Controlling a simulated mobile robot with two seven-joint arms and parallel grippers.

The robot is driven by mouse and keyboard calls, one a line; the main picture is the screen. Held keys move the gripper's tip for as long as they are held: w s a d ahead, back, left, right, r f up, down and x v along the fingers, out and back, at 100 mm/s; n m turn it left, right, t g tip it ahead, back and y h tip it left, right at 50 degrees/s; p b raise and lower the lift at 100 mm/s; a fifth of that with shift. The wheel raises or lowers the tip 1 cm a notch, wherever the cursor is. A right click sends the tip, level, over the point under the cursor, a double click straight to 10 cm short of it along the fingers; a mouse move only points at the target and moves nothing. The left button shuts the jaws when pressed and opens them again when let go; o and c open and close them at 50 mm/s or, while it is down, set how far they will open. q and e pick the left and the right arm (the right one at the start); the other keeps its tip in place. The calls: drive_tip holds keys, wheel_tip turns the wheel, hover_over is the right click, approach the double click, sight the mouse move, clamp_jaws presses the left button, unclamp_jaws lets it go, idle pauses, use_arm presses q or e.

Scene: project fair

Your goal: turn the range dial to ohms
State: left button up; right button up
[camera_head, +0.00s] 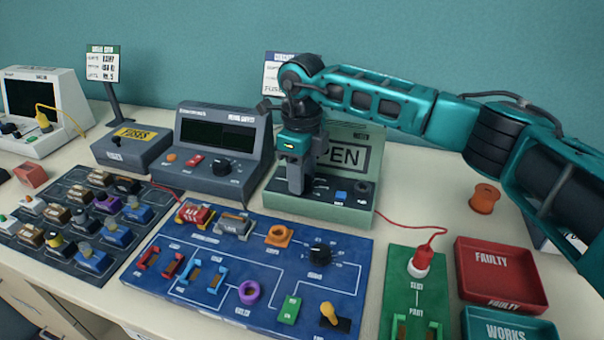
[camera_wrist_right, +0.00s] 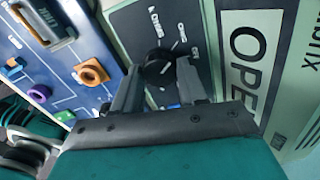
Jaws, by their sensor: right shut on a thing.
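The green meter (camera_head: 345,212) stands behind the blue board and its screen reads OPEN. My right gripper (camera_head: 296,190) points down at the left of the meter's front panel and is shut on the dial. In the head view the gripper hides the dial. I cannot tell which label the dial points to. My left gripper is not in view.
A grey bench supply (camera_head: 222,180) stands just left of the meter. The blue board (camera_head: 160,290) with small parts lies in front. A red lead (camera_head: 405,228) runs from the meter to a green board (camera_head: 400,295). A red tray (camera_head: 500,290) lies at the right.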

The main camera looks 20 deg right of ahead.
idle(0.4)
drive_tip(key=o, duration=1.1)
drive_tip(key=shift+c, duration=0.2)
drive_tip(key=shift+r, duration=0.15)
wheel_tip(320, 180, up, 13)
drive_tip(key=shift+f, duration=0.2)
